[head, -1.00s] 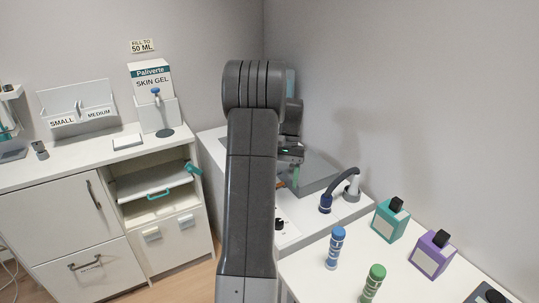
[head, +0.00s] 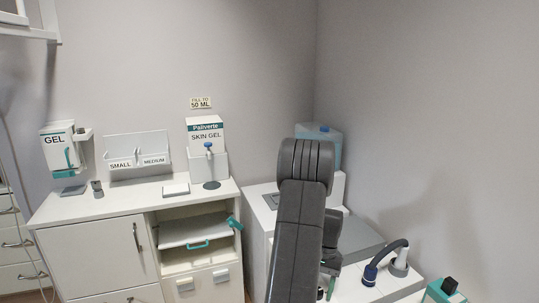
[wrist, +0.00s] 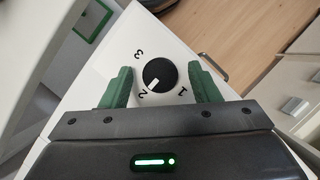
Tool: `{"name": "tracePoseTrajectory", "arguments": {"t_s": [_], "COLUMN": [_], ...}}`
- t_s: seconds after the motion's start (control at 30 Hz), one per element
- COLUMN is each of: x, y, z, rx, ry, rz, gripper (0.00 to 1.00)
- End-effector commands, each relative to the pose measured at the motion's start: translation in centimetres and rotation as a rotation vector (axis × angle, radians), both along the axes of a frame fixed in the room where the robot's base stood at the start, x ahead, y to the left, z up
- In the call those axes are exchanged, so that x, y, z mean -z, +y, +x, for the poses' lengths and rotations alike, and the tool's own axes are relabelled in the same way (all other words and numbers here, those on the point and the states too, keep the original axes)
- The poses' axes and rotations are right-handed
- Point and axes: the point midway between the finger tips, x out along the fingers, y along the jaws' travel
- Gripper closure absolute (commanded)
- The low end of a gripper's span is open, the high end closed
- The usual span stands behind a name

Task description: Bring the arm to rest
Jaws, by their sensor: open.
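My arm (head: 297,240) rises in the lower middle of the head view, bent at its top joint. My gripper (wrist: 162,82) shows in the wrist view with two green fingers set apart. They are open, one on each side of a round black knob (wrist: 160,75) on a white panel. The knob's white pointer is turned toward the printed 2; 1 and 3 are also marked. I see gaps between fingers and knob, but cannot tell their height above the panel. In the head view my arm partly hides my gripper.
A white cabinet (head: 100,255) with a pull-out shelf (head: 190,232) stands left.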

Motion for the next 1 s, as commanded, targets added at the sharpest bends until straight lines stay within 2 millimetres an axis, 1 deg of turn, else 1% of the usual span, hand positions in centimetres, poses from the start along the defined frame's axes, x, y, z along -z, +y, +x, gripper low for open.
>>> {"name": "tracePoseTrajectory", "arguments": {"t_s": [0.33,0.47,0.57,0.67,1.0], "x": [-0.2,-0.9,-2.1,-3.8,-10.2], "y": [0.0,-0.2,-0.4,-0.7,-1.8], "z": [0.1,0.4,0.9,1.6,4.0], "rx": [-0.006,0.007,0.010,0.010,0.010], "ry": [-0.002,-0.004,-0.005,-0.007,-0.006], "rz": [0.000,-0.001,-0.001,-0.002,-0.001], "gripper": [0.44,0.44,0.44,0.44,0.44]}}
